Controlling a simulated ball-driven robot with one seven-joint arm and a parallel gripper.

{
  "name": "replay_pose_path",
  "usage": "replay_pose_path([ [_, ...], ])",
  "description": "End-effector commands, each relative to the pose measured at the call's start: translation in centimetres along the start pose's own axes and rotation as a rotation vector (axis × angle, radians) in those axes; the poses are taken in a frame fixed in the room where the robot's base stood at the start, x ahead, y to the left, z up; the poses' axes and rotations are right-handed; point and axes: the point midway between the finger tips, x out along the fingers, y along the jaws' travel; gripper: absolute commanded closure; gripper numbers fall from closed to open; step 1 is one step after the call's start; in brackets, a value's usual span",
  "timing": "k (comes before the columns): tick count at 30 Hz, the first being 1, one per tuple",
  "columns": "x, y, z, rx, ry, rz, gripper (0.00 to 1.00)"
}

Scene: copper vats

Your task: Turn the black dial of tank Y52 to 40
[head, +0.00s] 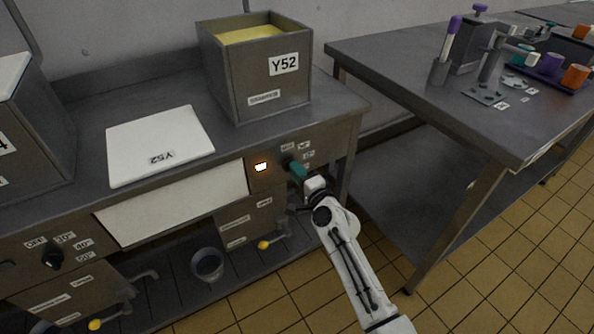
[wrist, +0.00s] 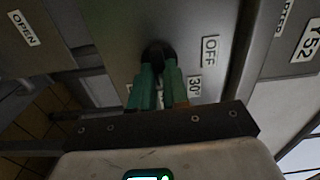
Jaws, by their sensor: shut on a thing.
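Tank Y52 (head: 222,88) is an open grey box with yellow contents, standing on the bench at the upper middle of the head view. Its black dial (head: 285,161) is on the bench front below it, partly hidden by my gripper (head: 298,172). In the wrist view the dial (wrist: 157,50) sits at the tips of my green fingers (wrist: 158,76), one on each side. My gripper is shut on it. Labels OFF (wrist: 210,51) and 30° (wrist: 194,88) show right of the dial. I cannot tell which label the dial points to.
A lit orange display (head: 261,167) is left of the dial. A white lid marked Y52 (head: 160,143) lies on the bench. Another black dial (head: 52,258) is at far left. A second table (head: 420,85) stands right. A bucket (head: 207,264) sits below.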

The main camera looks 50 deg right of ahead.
Motion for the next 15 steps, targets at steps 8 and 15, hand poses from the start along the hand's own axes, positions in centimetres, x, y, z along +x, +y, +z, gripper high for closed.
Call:
replay_pose_path([
  [8,-0.07,0.17,-0.10,0.039,0.002,0.003,1.00],
  [15,-0.08,0.19,-0.11,0.040,0.002,0.003,1.00],
])
